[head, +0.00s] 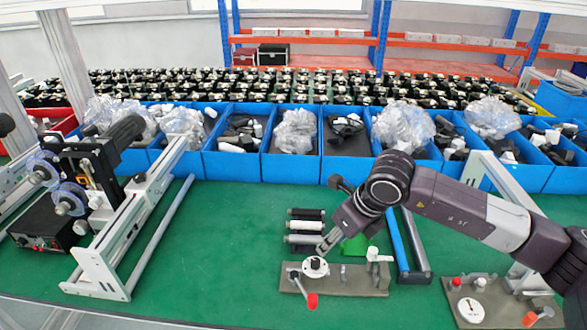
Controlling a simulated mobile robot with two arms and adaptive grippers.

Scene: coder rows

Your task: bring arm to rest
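My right arm comes in from the right and reaches over the green table (215,240). Its gripper (322,252) points down and to the left, at the white round part (315,267) of a grey fixture (345,281) with a red-tipped lever (312,300). The fingers are small and seen edge-on, so I cannot tell whether they are open, or whether they touch the white part. My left arm and gripper are not in view.
Blue bins (230,165) with bagged and loose parts line the back. A metal frame with a black machine (95,180) stands at left. Black and white rollers (305,227) and rails (415,276) lie near the arm. A second fixture (500,308) is at right. Centre-left table is clear.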

